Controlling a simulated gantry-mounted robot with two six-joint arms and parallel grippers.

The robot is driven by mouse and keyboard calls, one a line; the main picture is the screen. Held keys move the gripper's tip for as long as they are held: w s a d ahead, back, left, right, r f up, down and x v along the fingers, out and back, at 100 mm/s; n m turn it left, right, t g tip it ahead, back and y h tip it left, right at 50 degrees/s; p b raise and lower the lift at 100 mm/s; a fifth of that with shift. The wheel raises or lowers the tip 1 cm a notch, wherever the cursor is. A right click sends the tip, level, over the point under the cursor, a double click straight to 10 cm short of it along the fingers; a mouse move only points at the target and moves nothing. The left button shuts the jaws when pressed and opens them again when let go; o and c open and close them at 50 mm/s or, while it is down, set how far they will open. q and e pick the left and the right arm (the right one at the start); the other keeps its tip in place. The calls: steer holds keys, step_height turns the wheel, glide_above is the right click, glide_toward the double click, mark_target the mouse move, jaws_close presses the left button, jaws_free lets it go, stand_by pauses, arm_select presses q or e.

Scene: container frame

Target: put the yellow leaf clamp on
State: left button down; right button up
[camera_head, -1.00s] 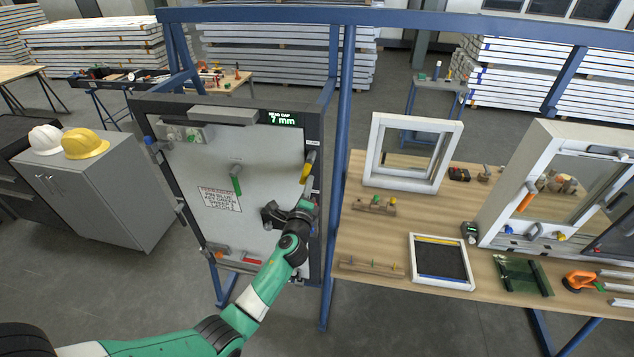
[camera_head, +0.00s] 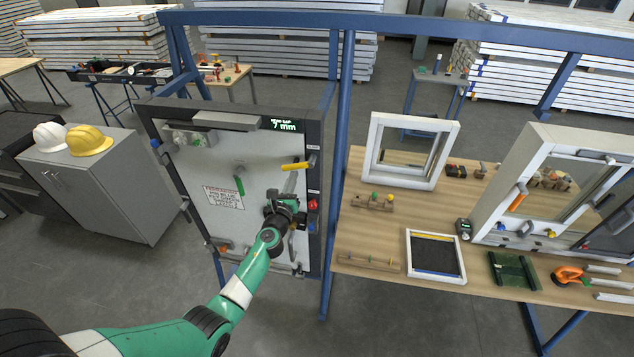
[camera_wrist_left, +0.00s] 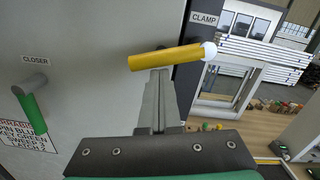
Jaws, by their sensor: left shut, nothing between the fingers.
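The yellow leaf clamp (camera_head: 297,165) is a yellow handle on the right edge of the grey door leaf (camera_head: 258,150), by the frame. It lies almost level, pointing left from its pivot. In the left wrist view the yellow handle (camera_wrist_left: 165,58) runs across the top under a "CLAMP" label, with a pale round end at right. My left gripper (camera_head: 290,182) is shut and empty, pointing up just below the handle. In the wrist view its fingertips (camera_wrist_left: 158,76) meet the handle's lower edge; whether they touch cannot be told. My right gripper is not in view.
A display (camera_head: 284,125) reads 7 mm. A green closer handle (camera_head: 239,185) hangs on the leaf left of my gripper. A red part (camera_head: 312,205) sits on the frame below the clamp. A blue post (camera_head: 341,180) and a wooden workbench (camera_head: 385,235) stand to the right.

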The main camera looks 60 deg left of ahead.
arm_select(q)
steer(key=shift+s+a+r+m+p, duration=0.15)
steer(key=shift+r+m+p, duration=0.2)
steer(key=shift+r+m, duration=0.1)
steer(key=shift+s+a+r+m+p, duration=0.1)
steer(key=shift+s+r+m+p, duration=0.05)
steer(key=shift+r+m+p, duration=0.25)
step_height(320, 180, down, 5)
steer(key=b, duration=0.5)
steer(key=p+v, duration=0.3)
steer(key=v, duration=0.7)
steer(key=shift+s+d+r, duration=0.3)
steer(key=shift+r, duration=0.2)
